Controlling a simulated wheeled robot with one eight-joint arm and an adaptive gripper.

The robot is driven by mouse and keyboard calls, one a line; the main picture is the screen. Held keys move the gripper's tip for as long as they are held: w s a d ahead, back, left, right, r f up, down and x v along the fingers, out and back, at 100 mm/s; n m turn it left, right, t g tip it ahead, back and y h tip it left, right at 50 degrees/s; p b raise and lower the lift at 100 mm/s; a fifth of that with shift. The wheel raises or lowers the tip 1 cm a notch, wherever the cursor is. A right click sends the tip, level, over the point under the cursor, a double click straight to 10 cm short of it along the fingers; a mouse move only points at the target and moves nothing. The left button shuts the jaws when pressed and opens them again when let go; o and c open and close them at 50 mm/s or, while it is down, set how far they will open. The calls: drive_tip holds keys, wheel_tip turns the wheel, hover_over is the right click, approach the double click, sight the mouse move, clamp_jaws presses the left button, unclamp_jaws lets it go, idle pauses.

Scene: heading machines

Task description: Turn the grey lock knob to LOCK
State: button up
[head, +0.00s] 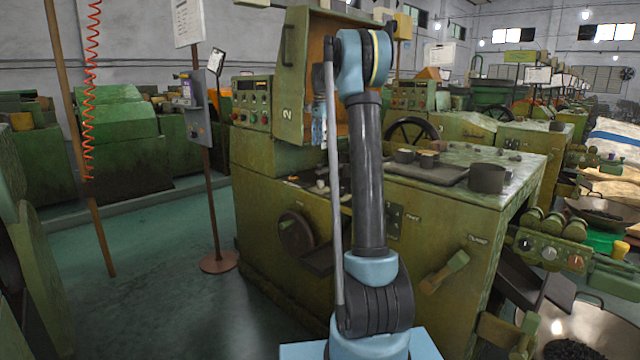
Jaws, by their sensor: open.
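A green panel (560,248) at the right carries a row of three small round knobs. The left one (525,245) is dark, the middle one (549,253) is pale grey, and the right one (575,262) is brown. The middle one fits the grey lock knob best, but its markings and pointer are too small to read. My arm rises in the middle of the view, well left of this panel, and bends away at the top.
A large green machine (270,215) stands behind my arm, with an upright open cover (293,80), a handwheel and a lever handle (444,272) on its front. A dark pan (600,208) and a wide metal bowl (590,325) stand at right. Floor (170,275) at left is clear.

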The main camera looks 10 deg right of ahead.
drive_tip(key=w, duration=0.2)
approach(321, 181)
drive_tip(key=shift+m, duration=0.4)
drive_tip(key=f, duration=0.9)
drive_tip(key=shift+w+f, duration=0.25)
drive_tip(key=shift+w, duration=0.05)
drive_tip(key=c, duration=1.1)
